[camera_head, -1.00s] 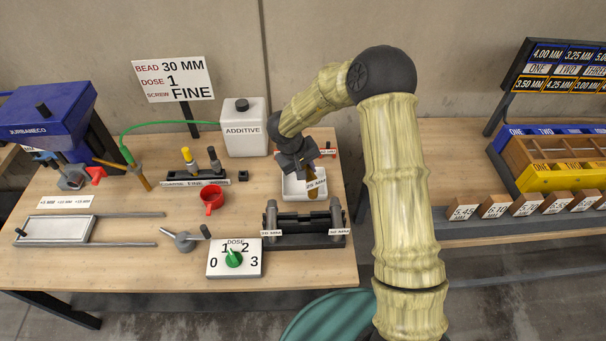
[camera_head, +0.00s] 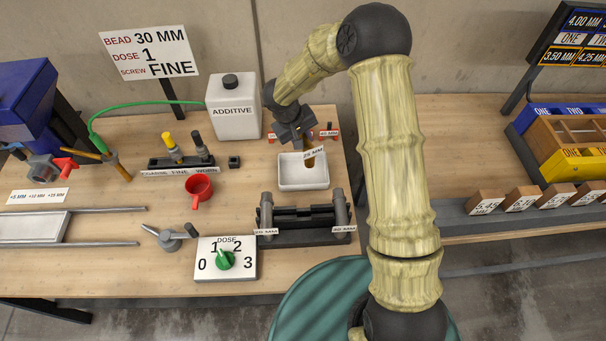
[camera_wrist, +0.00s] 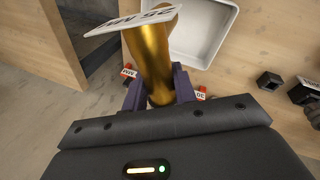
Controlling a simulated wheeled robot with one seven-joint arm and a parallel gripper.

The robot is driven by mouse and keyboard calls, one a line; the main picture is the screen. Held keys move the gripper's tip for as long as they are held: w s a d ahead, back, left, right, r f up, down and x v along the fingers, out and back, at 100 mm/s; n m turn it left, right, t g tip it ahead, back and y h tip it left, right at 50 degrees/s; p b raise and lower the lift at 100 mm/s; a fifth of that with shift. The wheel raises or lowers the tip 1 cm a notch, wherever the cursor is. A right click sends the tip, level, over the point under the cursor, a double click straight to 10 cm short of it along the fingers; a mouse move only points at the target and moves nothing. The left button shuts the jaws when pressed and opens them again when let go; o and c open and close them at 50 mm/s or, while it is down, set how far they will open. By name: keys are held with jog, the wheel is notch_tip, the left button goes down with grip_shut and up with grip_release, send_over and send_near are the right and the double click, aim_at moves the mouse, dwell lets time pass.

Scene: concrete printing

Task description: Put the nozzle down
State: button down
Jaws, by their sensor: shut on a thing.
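My gripper (camera_head: 303,139) is shut on a brass-coloured nozzle (camera_head: 309,157) with a white label reading 25 MM. In the wrist view the nozzle (camera_wrist: 152,62) sits between the two dark fingers, its label at the top. In the head view the nozzle hangs over the back right part of a white tray (camera_head: 303,184). In the wrist view the tray (camera_wrist: 203,30) lies beyond the nozzle and looks empty where it shows. I cannot tell whether the nozzle touches the tray.
A black rack (camera_head: 304,221) with two grey labelled cylinders stands in front of the tray. A white additive jug (camera_head: 233,120) stands behind left, a red cup (camera_head: 199,188) to the left. Small red labelled pieces (camera_head: 328,134) lie behind the gripper.

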jog(key=shift+w+f+b, duration=0.3)
jog(key=shift+f, duration=0.25)
notch_tip(320, 180, down, 6)
jog(key=shift+b, duration=0.4)
jog(key=shift+f, duration=0.15)
jog(key=shift+f, duration=1.8)
jog(key=c, duration=1.1)
grip_release()
jog(key=shift+f, duration=0.15)
